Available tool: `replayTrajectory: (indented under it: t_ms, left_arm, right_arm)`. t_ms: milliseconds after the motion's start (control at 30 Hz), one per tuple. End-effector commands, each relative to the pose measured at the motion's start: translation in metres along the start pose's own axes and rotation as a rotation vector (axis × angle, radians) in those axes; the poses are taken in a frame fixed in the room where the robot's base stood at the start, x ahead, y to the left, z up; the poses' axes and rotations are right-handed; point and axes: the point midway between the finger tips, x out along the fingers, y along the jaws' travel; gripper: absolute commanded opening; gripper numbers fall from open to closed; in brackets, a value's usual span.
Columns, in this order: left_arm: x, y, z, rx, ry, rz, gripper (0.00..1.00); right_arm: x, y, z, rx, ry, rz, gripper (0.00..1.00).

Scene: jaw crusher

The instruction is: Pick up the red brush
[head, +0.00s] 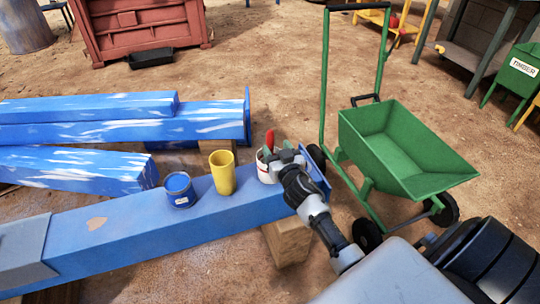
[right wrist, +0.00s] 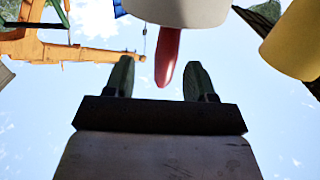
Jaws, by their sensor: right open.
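The red brush (head: 269,139) stands upright in a white pot (head: 265,170) near the right end of a blue beam (head: 120,237). Only its red handle shows; its lower part is hidden in the pot. My right gripper (head: 280,156) is at the pot's rim, right beside the handle. In the right wrist view the red brush (right wrist: 168,58) juts from the white pot (right wrist: 180,10) and appears between the two open fingertips (right wrist: 158,68). I cannot tell whether they touch it. My left gripper is not in view.
A yellow cup (head: 222,173) and a blue paint tin (head: 179,190) stand on the beam left of the pot. A green wheelbarrow (head: 400,150) stands close on the right. More blue beams (head: 110,132) lie behind. Sandy ground is open beyond.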

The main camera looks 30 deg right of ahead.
Motion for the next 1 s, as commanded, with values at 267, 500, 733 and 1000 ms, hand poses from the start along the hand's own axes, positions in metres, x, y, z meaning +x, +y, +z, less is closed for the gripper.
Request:
replayTrajectory:
  t_ms: [267, 500, 733, 1000]
  left_arm:
    - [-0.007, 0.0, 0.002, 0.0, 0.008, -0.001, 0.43]
    - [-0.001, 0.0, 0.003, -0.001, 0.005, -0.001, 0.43]
    - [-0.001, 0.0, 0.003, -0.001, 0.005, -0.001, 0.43]
    - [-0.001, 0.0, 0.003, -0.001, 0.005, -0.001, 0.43]
  right_arm:
    - [0.03, -0.006, 0.0, -0.001, 0.001, -0.001, 0.55]
    - [0.056, -0.008, 0.0, 0.0, -0.002, 0.0, 0.55]
    - [0.057, -0.008, -0.001, 0.0, -0.002, 0.0, 0.55]
    - [0.057, -0.008, -0.001, 0.0, -0.002, 0.0, 0.15]
